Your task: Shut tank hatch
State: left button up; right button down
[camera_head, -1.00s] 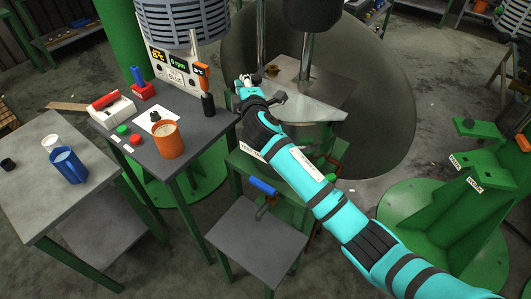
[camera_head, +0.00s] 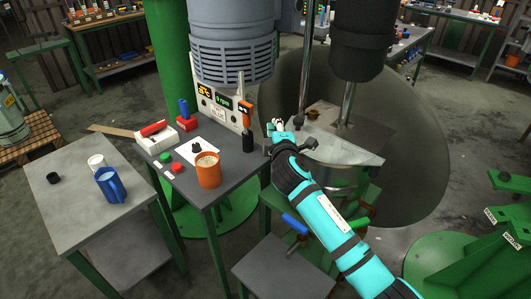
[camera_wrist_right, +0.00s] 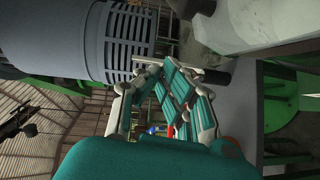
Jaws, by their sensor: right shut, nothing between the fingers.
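The metal tank (camera_head: 345,178) stands under the dark machine head, right of the small work table. Its top (camera_head: 345,150) has a pale grey flat surface with a slanted front edge. A small brown part (camera_head: 322,112) shows on the far side of the top. I cannot tell which part is the hatch or how far open it is. My right gripper (camera_head: 278,124) is shut and empty at the left edge of the tank top. Its fingers fill the middle of the right wrist view (camera_wrist_right: 172,72), with a pale grey surface (camera_wrist_right: 245,25) at the upper right. My left gripper is not in view.
A grey motor housing (camera_head: 232,45) and vertical rods (camera_head: 306,65) rise near the gripper. A blue-handled clamp (camera_head: 295,224) sits below the tank.

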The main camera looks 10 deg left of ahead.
jog(key=s+b, duration=0.2)
jog(key=s, duration=0.7)
jog(key=s+d+f+m+g+h, duration=0.3)
jog(key=s+d+f+m+g, duration=0.45)
jog(key=s+d+f, duration=0.75)
jog(key=s+d+f+m+g, duration=0.2)
jog(key=s+d+f+m, duration=0.15)
jog(key=s, duration=0.35)
jog(key=s+d+f+m+g, duration=0.2)
jog(key=s+d+f+m, duration=0.15)
jog(key=s, duration=0.45)
jog(key=s+d+f+m+g, duration=0.2)
jog(key=s+d+m, duration=0.15)
jog(key=s, duration=0.35)
notch_tip(320, 180, down, 25)
jog(key=s, duration=0.1)
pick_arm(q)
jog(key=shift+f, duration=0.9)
pick_arm(e)
jog(key=s+d+f+n+g, duration=0.1)
jog(key=s+d+f+g, duration=0.1)
jog(key=s+f, duration=1.5)
jog(key=shift+d+h, duration=0.4)
jog(key=shift+d, duration=0.05)
